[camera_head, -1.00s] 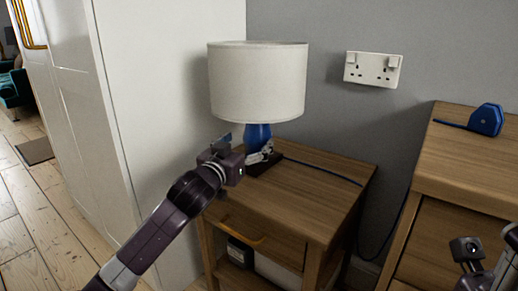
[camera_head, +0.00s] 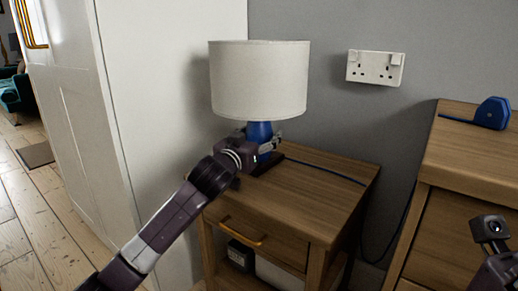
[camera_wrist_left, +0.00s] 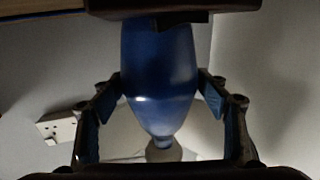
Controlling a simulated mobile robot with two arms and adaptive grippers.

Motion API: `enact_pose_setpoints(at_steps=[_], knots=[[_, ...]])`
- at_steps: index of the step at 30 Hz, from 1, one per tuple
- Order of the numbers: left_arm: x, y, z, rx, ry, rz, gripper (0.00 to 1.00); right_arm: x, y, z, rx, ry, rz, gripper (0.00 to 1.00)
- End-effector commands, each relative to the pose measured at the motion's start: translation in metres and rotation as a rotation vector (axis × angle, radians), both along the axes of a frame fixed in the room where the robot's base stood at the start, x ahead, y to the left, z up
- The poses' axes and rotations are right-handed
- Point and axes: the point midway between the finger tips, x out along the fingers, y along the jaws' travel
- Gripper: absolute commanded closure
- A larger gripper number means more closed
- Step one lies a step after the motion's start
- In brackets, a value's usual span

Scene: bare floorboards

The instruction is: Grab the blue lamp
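The lamp has a blue base (camera_head: 261,131) and a white shade (camera_head: 259,82). It stands upright on the wooden nightstand (camera_head: 325,195). My left gripper (camera_head: 258,143) is at the blue base, below the shade, and hides part of it. In the left wrist view, the blue base (camera_wrist_left: 160,75) appears upside down between the two open fingers, one on each side. Narrow gaps seem to show beside it; firm contact cannot be seen. My right gripper (camera_head: 490,232) shows only partly at the lower right edge, away from the lamp.
A wooden dresser (camera_head: 470,160) with a blue tape measure (camera_head: 493,113) stands at the right. A white socket (camera_head: 375,68) is on the grey wall. The nightstand's right side is clear apart from a cable.

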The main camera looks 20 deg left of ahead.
Motion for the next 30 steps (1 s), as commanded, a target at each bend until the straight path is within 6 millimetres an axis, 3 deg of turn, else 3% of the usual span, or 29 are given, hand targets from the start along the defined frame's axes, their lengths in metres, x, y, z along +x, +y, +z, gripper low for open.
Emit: enact_pose_setpoints(at_steps=[2, 17, 18, 26, 30], knots=[[0.0, 0.0, 0.0, 0.0, 0.0, 0.0, 0.43, 0.0, 0.0, 0.0, 0.0, 0.0, 0.0, 0.6], [0.0, 0.001, 0.0, 0.0, 0.0, 0.001, 0.98, 0.0, 0.0, 0.0, 0.0, 0.0, 0.0, 0.6], [-0.001, 0.0, 0.009, -0.001, -0.018, -0.001, 0.98, 0.0, 0.0, 0.0, 0.0, 0.0, 0.0, 0.6], [-0.001, 0.0, 0.011, 0.0, -0.016, -0.001, 0.98, 0.0, 0.0, 0.002, 0.0, 0.0, 0.0, 0.6], [-0.001, 0.0, 0.021, -0.002, -0.018, -0.001, 0.98, 0.001, -0.001, 0.005, 0.003, 0.004, 0.001, 0.6]])
